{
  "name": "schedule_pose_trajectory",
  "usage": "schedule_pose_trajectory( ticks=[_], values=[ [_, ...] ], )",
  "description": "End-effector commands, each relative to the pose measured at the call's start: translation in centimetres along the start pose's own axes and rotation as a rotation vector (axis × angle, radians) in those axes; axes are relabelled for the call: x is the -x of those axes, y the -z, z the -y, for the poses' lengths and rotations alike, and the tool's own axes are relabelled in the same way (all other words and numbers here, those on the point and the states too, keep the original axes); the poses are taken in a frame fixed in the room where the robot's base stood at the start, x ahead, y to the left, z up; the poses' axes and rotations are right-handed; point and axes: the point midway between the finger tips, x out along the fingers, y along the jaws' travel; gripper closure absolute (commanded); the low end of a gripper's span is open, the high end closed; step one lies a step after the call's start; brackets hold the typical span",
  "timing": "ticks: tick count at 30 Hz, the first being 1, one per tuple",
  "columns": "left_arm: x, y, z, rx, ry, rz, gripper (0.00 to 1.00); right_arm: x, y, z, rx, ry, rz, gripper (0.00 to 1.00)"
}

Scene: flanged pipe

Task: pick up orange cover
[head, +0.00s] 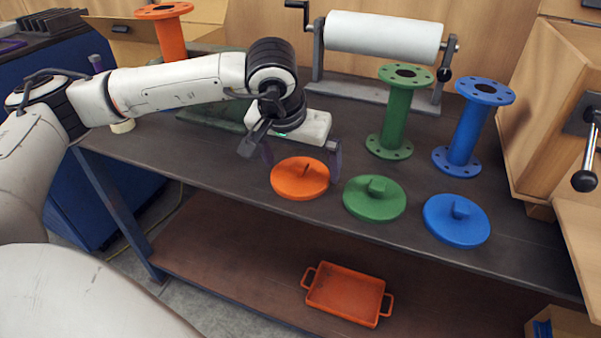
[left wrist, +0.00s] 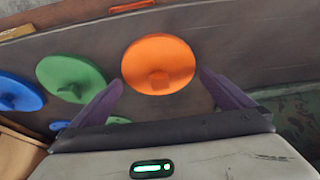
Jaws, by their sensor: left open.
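The orange cover (head: 299,179) is a round disc with a small raised handle, lying flat on the dark workbench (head: 230,165). My left gripper (head: 302,162) is open just above and behind the orange cover, with its fingers pointing down. In the left wrist view the orange cover (left wrist: 158,64) sits ahead of and between the two purple fingertips (left wrist: 161,88), with nothing held. My right gripper is in neither view.
A green cover (head: 375,199) and a blue cover (head: 456,220) lie to the right. Green (head: 396,112), blue (head: 472,122) and orange (head: 170,32) flanged pipes stand on the bench. A white roll (head: 383,37) is behind. An orange tray (head: 346,294) sits on the lower shelf.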

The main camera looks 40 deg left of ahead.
Motion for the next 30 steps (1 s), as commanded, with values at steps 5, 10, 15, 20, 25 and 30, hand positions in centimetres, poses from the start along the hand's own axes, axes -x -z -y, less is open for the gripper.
schedule_pose_trajectory(
  ticks=[5,10,15,20,25,30],
  values=[
    [-0.9,0.0,0.0,-0.001,-0.001,-0.001,0.0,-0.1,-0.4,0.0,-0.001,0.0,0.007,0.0],
    [-0.9,0.0,0.0,0.0,0.0,-0.001,0.02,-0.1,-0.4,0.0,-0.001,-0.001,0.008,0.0],
    [-0.9,0.0,0.0,0.0,0.0,-0.001,0.28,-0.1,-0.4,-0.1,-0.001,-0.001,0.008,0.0],
    [-0.8,0.0,0.0,0.0,0.0,-0.001,0.28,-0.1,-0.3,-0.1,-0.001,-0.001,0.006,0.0],
    [-0.1,0.4,0.0,0.001,0.0,-0.003,0.28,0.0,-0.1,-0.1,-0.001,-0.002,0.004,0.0],
    [2.9,1.6,-0.1,0.002,-0.002,-0.005,0.28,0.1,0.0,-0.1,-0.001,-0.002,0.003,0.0]
  ],
)
